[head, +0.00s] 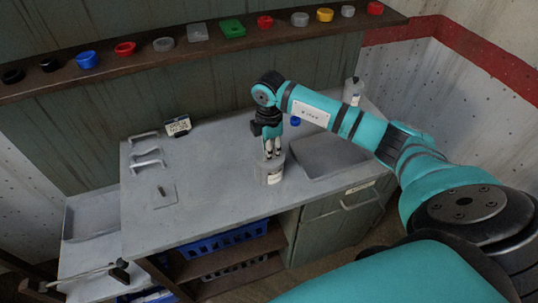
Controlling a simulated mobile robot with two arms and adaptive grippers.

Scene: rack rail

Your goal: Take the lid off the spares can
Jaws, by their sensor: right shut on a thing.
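The spares can (268,178) is a small grey cylinder with a pale label, upright on the grey bench top. Its lid (262,160) is at the top of the can, partly hidden by my fingers. My right gripper (272,154) points down from above and is shut on the lid. The lid looks to be on the can or just above it; I cannot tell which. My left gripper is out of view.
The bench (215,205) has two handles at left, a small sign (177,126), a grey tray (325,155) right of the can and a bottle (352,92) behind. A shelf (215,50) of coloured containers runs above.

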